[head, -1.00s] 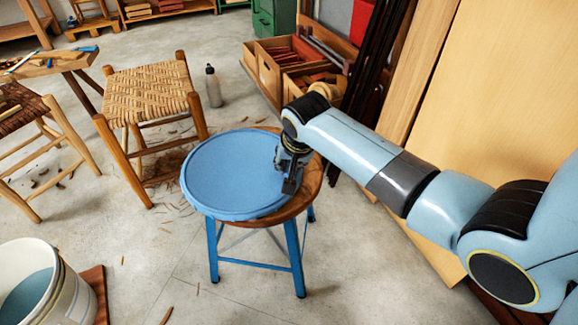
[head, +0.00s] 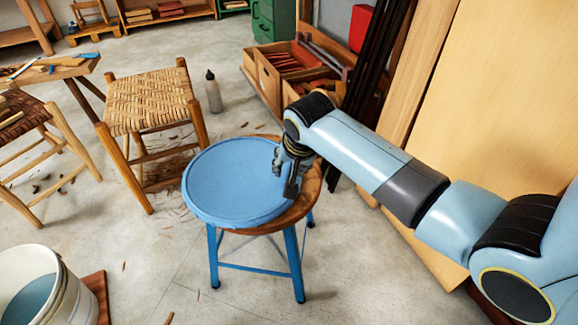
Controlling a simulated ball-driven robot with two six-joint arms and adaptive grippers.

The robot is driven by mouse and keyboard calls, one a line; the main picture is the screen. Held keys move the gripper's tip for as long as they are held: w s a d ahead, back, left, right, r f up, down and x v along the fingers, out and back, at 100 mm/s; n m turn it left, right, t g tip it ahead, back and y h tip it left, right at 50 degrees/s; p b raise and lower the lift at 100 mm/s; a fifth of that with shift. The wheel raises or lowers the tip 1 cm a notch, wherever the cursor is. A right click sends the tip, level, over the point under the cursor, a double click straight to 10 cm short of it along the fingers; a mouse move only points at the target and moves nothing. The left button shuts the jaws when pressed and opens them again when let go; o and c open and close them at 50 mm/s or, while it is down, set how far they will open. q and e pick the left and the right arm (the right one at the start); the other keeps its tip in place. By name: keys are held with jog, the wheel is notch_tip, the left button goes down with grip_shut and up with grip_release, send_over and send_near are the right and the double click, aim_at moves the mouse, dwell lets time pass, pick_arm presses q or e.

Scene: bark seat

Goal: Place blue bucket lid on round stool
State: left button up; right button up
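The blue bucket lid (head: 232,182) is a wide round disc in the head view. It lies over the round stool and covers most of its top. The lid sits off-centre, over the left side, and its left and front edges reach past the seat. The round stool has a brown wooden top (head: 311,191) showing as a crescent on the right, and blue legs. My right gripper (head: 285,178) points down at the lid's right rim, touching or very near it. Whether its fingers grip the rim is unclear. My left gripper is out of view.
A white bucket (head: 69,295) stands at bottom left. A woven-seat stool (head: 148,101) and a grey bottle (head: 213,92) stand behind the round stool. Wooden crates (head: 268,76) and a leaning pale board (head: 500,110) are at the right. Bark scraps lie on the floor.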

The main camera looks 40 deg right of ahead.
jog(key=p+v, duration=0.3)
jog(key=v, duration=0.5)
jog(key=s+f+n+g, duration=0.3)
jog(key=s+f+n, duration=0.2)
jog(key=s+f, duration=1.6)
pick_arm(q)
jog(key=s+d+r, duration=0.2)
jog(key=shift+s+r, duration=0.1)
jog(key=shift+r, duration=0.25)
pick_arm(e)
jog(key=s+f+n, duration=0.2)
jog(key=s+f, duration=0.3)
jog(key=s, duration=0.7)
jog(key=s+f+n+g, duration=0.1)
jog(key=s+f, duration=0.5)
jog(key=s, duration=0.7)
jog(key=shift+s+n+g+y, duration=0.3)
jog(key=shift+s+n+y, duration=0.1)
jog(key=shift+n, duration=0.2)
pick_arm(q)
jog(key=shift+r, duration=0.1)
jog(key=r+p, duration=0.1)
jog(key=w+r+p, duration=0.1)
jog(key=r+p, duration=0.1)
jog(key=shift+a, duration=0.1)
pick_arm(e)
jog(key=r, duration=0.1)
jog(key=w+r, duration=0.1)
jog(key=r, duration=0.1)
jog(key=shift+w, duration=0.1)
